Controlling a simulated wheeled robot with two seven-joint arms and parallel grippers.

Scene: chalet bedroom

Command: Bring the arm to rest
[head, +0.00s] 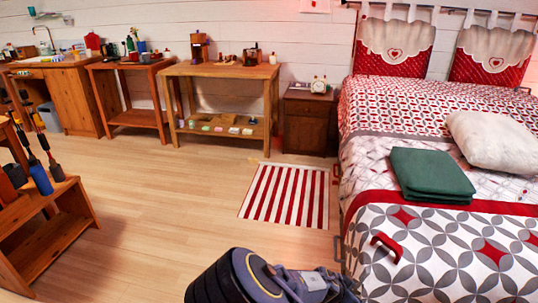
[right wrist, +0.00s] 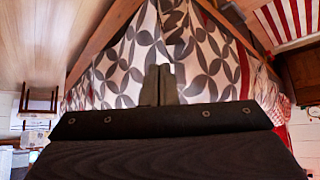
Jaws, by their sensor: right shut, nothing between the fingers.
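In the right wrist view, my right gripper (right wrist: 160,84) shows its two dark fingers side by side, shut and empty. Beyond the fingertips hangs the grey-and-white patterned bed cover (right wrist: 115,60); I cannot tell how far away it is. In the head view, part of my own arm (head: 270,280) shows at the bottom centre, in front of the bed's left side. The right fingertips are out of sight in the head view. My left gripper is in neither view.
The bed (head: 420,220) fills the right side, with a folded green blanket (head: 430,175) and a white pillow (head: 490,140) on it. A striped rug (head: 285,195) lies beside it. A wooden shelf (head: 45,225) stands at left. The floor (head: 160,190) between is clear.

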